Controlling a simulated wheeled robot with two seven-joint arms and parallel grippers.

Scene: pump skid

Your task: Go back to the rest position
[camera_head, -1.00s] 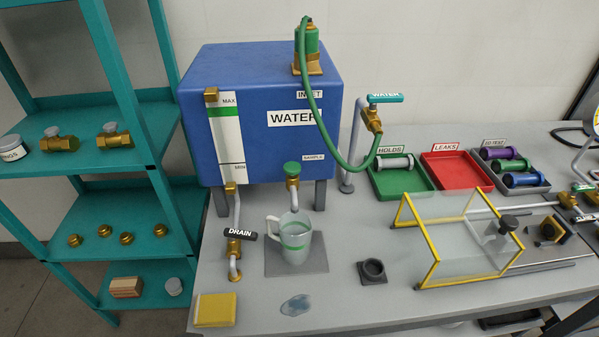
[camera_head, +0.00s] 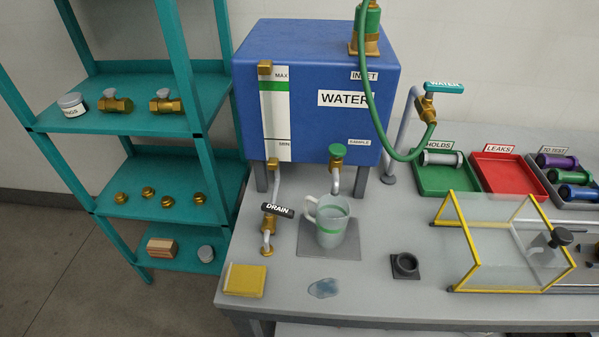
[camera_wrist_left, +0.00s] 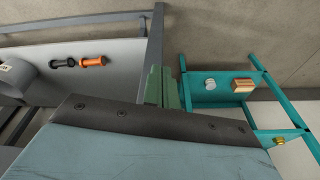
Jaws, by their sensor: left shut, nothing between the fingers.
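My left gripper (camera_wrist_left: 161,88) shows in the left wrist view as two dark green fingers close together, with nothing between them. It is clear of the teal shelf rack (camera_wrist_left: 225,96) and the grey lower shelf (camera_wrist_left: 95,90) seen beyond it. Neither gripper shows in the head view, and my right gripper is in no view.
The grey bench (camera_head: 370,300) bears the blue water tank (camera_head: 315,110), a mug (camera_head: 331,230), a yellow sponge (camera_head: 245,280) and a clear guard (camera_head: 510,245). The teal rack (camera_head: 205,165) stands left. Floor (camera_head: 60,270) is open at lower left. A black and orange item (camera_wrist_left: 78,62) lies on the lower shelf.

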